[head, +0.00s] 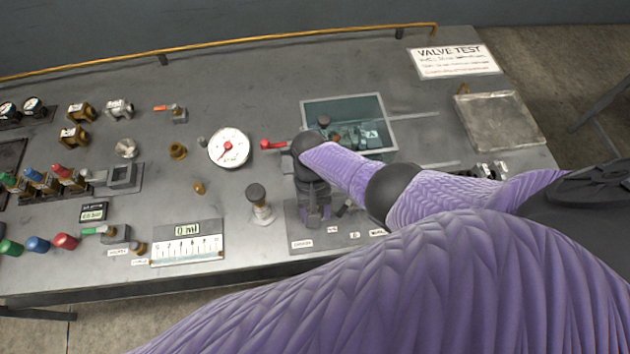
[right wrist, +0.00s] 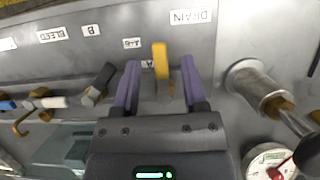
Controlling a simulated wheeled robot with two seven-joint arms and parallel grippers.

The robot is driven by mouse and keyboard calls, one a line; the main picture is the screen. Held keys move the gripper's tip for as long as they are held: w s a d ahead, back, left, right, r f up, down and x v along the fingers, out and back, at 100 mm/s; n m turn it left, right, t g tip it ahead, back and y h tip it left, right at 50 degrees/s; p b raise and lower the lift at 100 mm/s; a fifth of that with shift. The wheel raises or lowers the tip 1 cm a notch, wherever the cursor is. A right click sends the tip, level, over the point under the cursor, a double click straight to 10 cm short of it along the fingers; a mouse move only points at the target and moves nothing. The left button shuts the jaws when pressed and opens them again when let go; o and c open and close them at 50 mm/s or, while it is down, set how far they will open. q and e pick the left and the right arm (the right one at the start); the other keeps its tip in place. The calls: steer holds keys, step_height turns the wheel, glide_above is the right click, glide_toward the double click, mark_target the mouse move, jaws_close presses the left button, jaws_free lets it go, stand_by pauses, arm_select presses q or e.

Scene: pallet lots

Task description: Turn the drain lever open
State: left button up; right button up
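A yellow lever (right wrist: 160,58) stands on the grey valve panel in the right wrist view, near a white label reading DRAIN (right wrist: 190,17). My right gripper (right wrist: 160,66) is open, with one purple finger on each side of the yellow lever. Gaps show between the lever and both fingers. In the head view my right gripper (head: 314,212) points down over the small panel (head: 300,232) at the bench's front edge and hides most of the lever there. My left gripper is not in view.
A black-handled lever (right wrist: 100,82) and a white-handled one (right wrist: 50,102) stand beside the gripper. A metal post (right wrist: 258,90) stands on the other side. A black-knobbed valve (head: 259,200), a round gauge (head: 229,147) and a glass tank (head: 345,103) are close by.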

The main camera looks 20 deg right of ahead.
steer(key=p+v, duration=0.3)
steer(key=v, duration=0.7)
steer(key=shift+p, duration=0.4)
steer(key=shift+f, duration=0.15)
